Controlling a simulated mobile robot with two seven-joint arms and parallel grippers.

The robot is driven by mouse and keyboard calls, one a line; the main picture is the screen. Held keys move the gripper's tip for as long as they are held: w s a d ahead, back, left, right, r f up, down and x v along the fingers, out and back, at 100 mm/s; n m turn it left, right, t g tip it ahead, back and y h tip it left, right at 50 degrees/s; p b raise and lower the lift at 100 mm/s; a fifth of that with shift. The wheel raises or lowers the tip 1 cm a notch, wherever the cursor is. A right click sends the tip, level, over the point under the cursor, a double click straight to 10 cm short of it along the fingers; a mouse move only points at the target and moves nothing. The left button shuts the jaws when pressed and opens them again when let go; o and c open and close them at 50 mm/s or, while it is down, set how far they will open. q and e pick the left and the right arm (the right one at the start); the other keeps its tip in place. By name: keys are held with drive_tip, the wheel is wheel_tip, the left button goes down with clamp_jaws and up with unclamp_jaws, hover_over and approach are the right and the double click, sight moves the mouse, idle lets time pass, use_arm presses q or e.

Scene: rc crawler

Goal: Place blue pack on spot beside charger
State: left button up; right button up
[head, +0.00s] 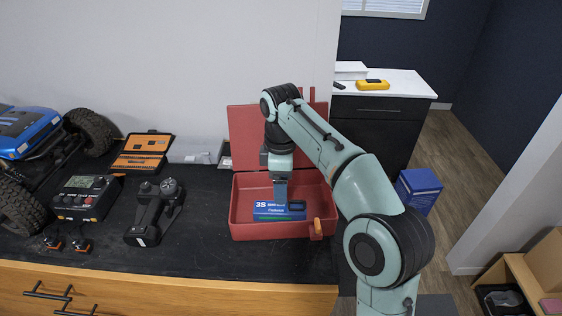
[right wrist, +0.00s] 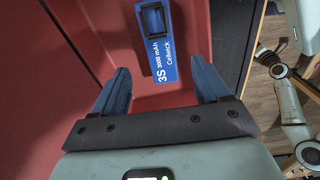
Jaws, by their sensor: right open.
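The blue pack (head: 268,209), printed "3S 3000 mAh", lies inside the open red case (head: 242,228). In the right wrist view the blue pack (right wrist: 166,68) shows between and just beyond my right gripper's fingertips (right wrist: 160,78). In the head view my right gripper (head: 281,196) points down into the case at the pack. Its fingers are apart, with a gap on each side of the pack. The charger (head: 84,197), a black box with a small screen, stands on the black worktop at the left. My left gripper is out of view.
A blue crawler (head: 38,130) stands at the far left. A black transmitter (head: 154,211) lies between charger and case, with an orange tool case (head: 143,153) behind. Small parts (head: 68,243) lie before the charger. Bare worktop (head: 195,235) shows right of the transmitter.

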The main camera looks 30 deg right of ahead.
drive_tip(key=r, duration=0.4)
drive_tip(key=shift+w, duration=0.25)
drive_tip(key=shift+o, duration=0.3)
drive_tip(key=shift+s+r, duration=0.15)
drive_tip(key=shift+r, duration=0.2)
drive_tip(key=shift+o, duration=0.2)
drive_tip(key=shift+s+a, duration=0.1)
drive_tip(key=shift+a, duration=0.1)
drive_tip(key=h, duration=0.1)
hover_over(280, 208)
drive_tip(key=shift+g, duration=0.4)
drive_tip(key=f, duration=0.8)
drive_tip(key=shift+w+b, duration=0.2)
drive_tip(key=shift+b, duration=0.15)
drive_tip(key=shift+f, duration=0.35)
drive_tip(key=shift+s+f, duration=0.15)
drive_tip(key=shift+f, duration=0.35)
wheel_tip(280, 208, down, 4)
drive_tip(key=shift+r+b, duration=0.1)
drive_tip(key=shift+b, duration=0.6)
drive_tip(key=shift+f, duration=0.2)
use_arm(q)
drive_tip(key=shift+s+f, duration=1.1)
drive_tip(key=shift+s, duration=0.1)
